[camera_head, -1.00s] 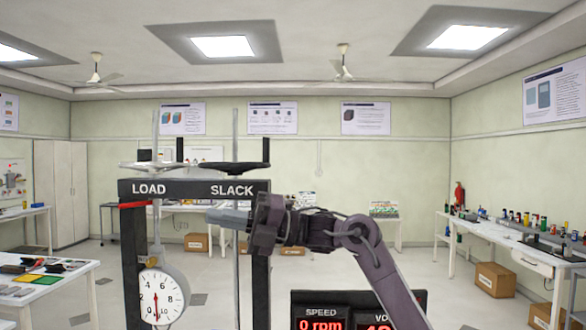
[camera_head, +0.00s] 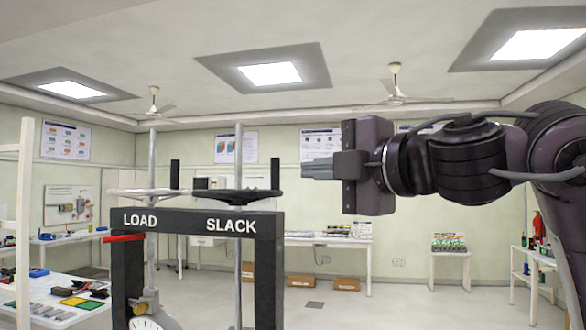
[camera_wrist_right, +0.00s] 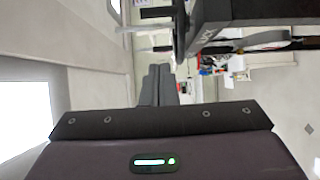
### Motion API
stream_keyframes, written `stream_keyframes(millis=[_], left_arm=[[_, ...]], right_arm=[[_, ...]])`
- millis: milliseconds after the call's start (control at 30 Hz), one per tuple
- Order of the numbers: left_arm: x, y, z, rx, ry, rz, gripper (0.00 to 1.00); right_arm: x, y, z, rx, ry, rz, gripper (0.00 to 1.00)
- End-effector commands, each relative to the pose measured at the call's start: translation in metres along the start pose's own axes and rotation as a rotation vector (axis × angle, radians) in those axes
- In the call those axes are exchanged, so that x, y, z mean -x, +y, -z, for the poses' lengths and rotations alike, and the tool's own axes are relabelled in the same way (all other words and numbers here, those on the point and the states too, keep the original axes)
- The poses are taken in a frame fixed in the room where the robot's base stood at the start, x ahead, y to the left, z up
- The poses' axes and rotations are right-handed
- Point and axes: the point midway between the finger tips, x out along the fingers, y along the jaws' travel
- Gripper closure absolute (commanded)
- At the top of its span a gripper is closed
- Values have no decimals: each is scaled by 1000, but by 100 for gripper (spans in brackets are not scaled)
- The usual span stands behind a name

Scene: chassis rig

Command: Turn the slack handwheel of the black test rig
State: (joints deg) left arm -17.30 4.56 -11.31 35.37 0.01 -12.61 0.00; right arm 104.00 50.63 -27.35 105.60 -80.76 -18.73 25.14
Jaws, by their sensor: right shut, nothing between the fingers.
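The black test rig (camera_head: 190,222) stands left of centre in the head view, its crossbeam lettered LOAD and SLACK. The slack handwheel (camera_head: 236,197) is the black wheel above SLACK, on a grey vertical screw, with an upright black handle (camera_head: 275,173) at its right rim. My right gripper (camera_head: 306,168) is shut and empty, pointing left at about handle height, with a gap between its tips and the handle in the picture. Its fingers show in the right wrist view (camera_wrist_right: 158,86), with the rig's beam (camera_wrist_right: 255,12) above them. My left gripper is out of view.
The paler load handwheel (camera_head: 140,192), with its own black handle (camera_head: 174,172), sits left of the slack wheel. A red lever (camera_head: 122,239) sticks out at the left post, and a dial gauge (camera_head: 148,322) hangs below the beam. Tables stand farther back.

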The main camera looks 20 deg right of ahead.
Motion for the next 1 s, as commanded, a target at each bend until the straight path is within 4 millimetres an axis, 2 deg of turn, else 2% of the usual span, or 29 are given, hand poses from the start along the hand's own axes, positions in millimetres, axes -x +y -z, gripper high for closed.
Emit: stream_keyframes(millis=[33,333,400,633,1000], left_arm=[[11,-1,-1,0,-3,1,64],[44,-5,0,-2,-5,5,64],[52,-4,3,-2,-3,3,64],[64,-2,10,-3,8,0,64],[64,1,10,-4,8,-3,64]], right_arm=[[-11,4,0,-2,2,6,100],[-75,4,0,-3,2,6,100],[-84,4,-10,-5,-2,6,100],[-101,2,-26,-2,1,2,100],[-103,0,-29,0,2,0,100]])
